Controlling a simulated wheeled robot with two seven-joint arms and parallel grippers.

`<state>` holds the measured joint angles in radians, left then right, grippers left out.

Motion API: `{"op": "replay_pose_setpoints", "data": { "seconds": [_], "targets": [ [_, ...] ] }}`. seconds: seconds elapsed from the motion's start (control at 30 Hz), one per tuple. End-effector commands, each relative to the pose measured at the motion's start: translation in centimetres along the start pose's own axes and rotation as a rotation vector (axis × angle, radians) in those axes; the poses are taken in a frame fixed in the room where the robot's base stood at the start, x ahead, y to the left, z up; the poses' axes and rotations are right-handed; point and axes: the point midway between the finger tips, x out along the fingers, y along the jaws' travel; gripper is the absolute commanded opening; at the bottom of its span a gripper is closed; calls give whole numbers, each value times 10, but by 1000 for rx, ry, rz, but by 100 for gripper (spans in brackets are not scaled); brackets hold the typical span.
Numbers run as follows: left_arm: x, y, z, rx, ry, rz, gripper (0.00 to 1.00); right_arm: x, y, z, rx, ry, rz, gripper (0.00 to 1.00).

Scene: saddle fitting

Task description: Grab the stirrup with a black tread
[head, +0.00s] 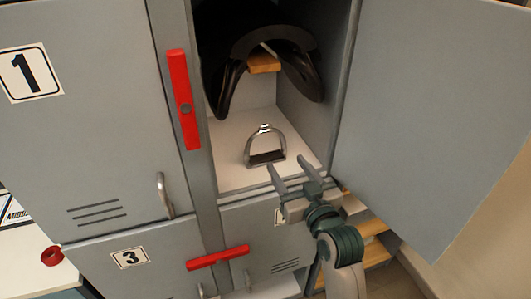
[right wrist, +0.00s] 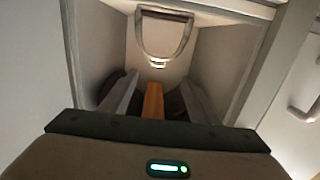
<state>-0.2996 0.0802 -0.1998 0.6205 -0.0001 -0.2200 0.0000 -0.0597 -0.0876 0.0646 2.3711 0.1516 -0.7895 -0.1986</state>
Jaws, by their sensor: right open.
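The stirrup with a black tread (head: 266,157) stands upright on the white floor of the open locker compartment, its silver arch on top. In the right wrist view the stirrup (right wrist: 164,14) appears upside down at the top. My right gripper (head: 291,170) is open and empty at the front edge of the compartment, just in front of and to the right of the stirrup, not touching it. Its fingers (right wrist: 160,80) also show in the right wrist view, with the stirrup beyond their tips. My left gripper is not in view.
A dark saddle (head: 275,40) rests on a wooden bracket (head: 263,63) above the stirrup. The open grey door (head: 430,110) stands at the right. Closed door 1 (head: 90,120) is at the left. Red handles (head: 183,90) sit on the locker front. Wooden steps (head: 375,250) are low at right.

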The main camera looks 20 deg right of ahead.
Motion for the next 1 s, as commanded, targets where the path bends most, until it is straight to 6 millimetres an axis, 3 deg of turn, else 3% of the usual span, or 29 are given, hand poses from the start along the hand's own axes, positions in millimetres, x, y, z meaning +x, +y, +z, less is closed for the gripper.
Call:
{"op": "replay_pose_setpoints", "data": {
  "seconds": [0.1, 0.57, 0.77, 1.0],
  "targets": [
    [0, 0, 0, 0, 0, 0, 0, 3, 2, -14, 3, 39, 7, 56],
    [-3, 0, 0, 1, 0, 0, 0, 10, 2, -15, 4, 40, 7, 56],
    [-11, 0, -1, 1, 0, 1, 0, 36, 2, -18, 5, 40, 7, 56],
    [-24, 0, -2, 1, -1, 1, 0, 79, 3, -20, 5, 39, 7, 56]
  ]
}}
